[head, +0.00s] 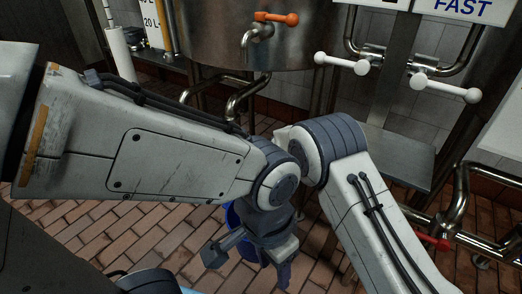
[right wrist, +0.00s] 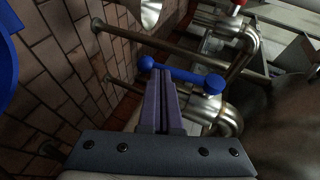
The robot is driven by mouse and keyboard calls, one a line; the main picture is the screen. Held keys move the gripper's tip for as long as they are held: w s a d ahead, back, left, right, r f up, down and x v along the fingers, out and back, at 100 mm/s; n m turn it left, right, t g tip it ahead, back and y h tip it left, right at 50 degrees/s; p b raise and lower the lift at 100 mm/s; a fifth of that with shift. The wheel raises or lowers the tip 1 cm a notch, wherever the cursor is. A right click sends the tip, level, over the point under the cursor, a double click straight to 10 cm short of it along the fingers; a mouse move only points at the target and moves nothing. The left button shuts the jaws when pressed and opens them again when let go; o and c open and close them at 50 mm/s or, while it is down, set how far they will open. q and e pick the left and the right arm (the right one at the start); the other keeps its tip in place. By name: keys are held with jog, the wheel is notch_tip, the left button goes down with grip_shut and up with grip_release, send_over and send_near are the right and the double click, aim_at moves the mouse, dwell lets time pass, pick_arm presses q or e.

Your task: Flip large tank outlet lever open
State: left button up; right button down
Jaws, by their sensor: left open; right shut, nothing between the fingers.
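The large steel tank (head: 215,35) stands at the top of the head view, with an orange lever (head: 277,18) on its front and bent outlet pipe (head: 257,35) below. In the right wrist view a blue lever with round ends (right wrist: 182,76) sits on a steel pipe. My right gripper (right wrist: 162,75) is shut and empty, its fingertips close to the blue lever; I cannot tell if they touch. The right gripper is hidden in the head view. My left gripper (head: 248,264) is open and empty, low over the floor. Which lever is the large tank's outlet is unclear.
Two white levers (head: 342,63) (head: 445,87) sit on pipes at the right. A red lever (head: 434,242) is low at the right. A blue container (head: 236,216) stands partly hidden behind my left gripper. Brick-tiled floor (head: 110,235) is open at lower left.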

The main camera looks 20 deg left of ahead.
pick_arm(q)
jog(key=shift+d+r+p, duration=0.35)
jog(key=shift+p, duration=0.05)
pick_arm(e)
jog(key=shift+w+a+f, duration=0.1)
jog(key=shift+a+f, duration=0.05)
jog(key=shift+a, duration=0.2)
jog(key=shift+a+f, duration=0.1)
jog(key=shift+a, duration=0.05)
pick_arm(q)
jog(key=shift+r, duration=0.15)
